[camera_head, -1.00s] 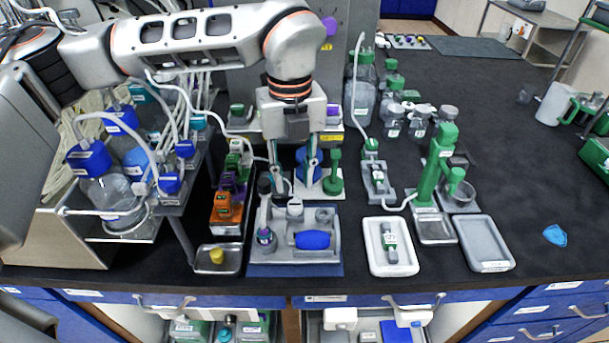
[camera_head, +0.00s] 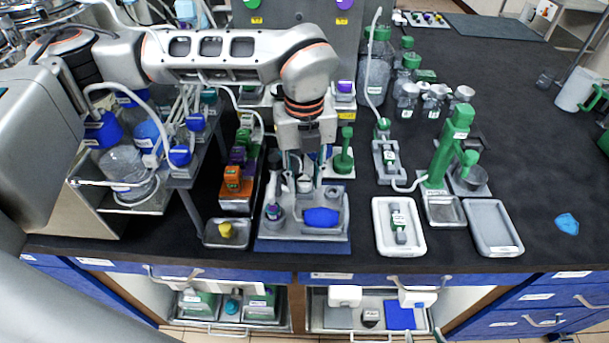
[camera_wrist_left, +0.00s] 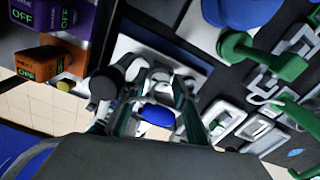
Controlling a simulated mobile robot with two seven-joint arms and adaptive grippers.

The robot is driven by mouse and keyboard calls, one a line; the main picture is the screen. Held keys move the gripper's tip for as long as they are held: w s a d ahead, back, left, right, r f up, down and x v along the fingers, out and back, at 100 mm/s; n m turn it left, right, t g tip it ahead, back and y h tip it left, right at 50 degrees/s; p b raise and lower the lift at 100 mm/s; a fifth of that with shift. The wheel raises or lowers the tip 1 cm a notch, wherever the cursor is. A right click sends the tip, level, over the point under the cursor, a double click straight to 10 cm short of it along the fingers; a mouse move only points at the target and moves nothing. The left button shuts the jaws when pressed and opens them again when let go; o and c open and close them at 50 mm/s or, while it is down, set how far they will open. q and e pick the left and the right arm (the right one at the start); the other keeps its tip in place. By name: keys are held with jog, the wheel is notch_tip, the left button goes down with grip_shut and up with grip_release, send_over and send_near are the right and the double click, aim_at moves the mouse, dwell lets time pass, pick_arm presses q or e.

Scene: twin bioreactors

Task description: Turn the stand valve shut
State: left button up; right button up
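A tall green stand (camera_head: 447,145) rises at the right, with a green knob or lever (camera_head: 468,160) on its side. Nearer the arm, a green upright handle (camera_head: 344,150) stands on a white plate; a green handle also shows in the left wrist view (camera_wrist_left: 262,55), beside a blue round part (camera_wrist_left: 240,10). I cannot tell which of these is the stand valve. My left gripper (camera_head: 305,180) points down above the back of a blue-based tool tray (camera_head: 300,245), left of both. Its fingers look apart, with nothing clearly between them. My right gripper is out of view.
A blue item (camera_head: 321,217) lies in the tool tray. Orange and purple switch blocks (camera_head: 236,184) stand left, bottles (camera_head: 375,65) behind. White and grey trays (camera_head: 493,228) lie at the front right.

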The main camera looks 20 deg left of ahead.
pick_arm(q)
grip_shut()
